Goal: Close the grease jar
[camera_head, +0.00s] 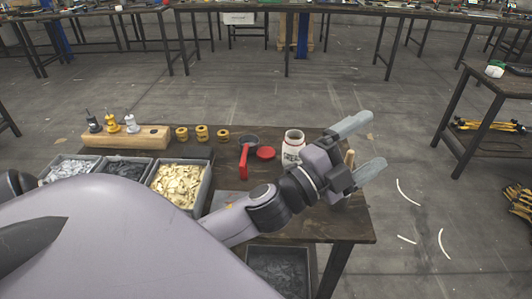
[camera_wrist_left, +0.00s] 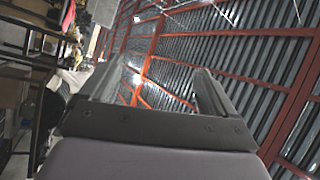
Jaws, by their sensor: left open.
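The grease jar (camera_head: 293,148), white with dark lettering, stands upright and open-topped on the workbench (camera_head: 325,222). A round red lid (camera_head: 265,153) lies flat on the bench just left of the jar, apart from it. My left gripper (camera_head: 362,149) is open and empty, to the right of the jar near the bench's right edge. Its two fingers (camera_wrist_left: 158,80) also show spread in the left wrist view, with the ceiling behind them and neither jar nor lid between them. My right gripper is not seen.
A wooden block (camera_head: 128,137) with several plungers, brass rings (camera_head: 202,132) and bins of rivets (camera_head: 181,184) fill the left side. Open floor (camera_head: 410,215) lies right of the bench.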

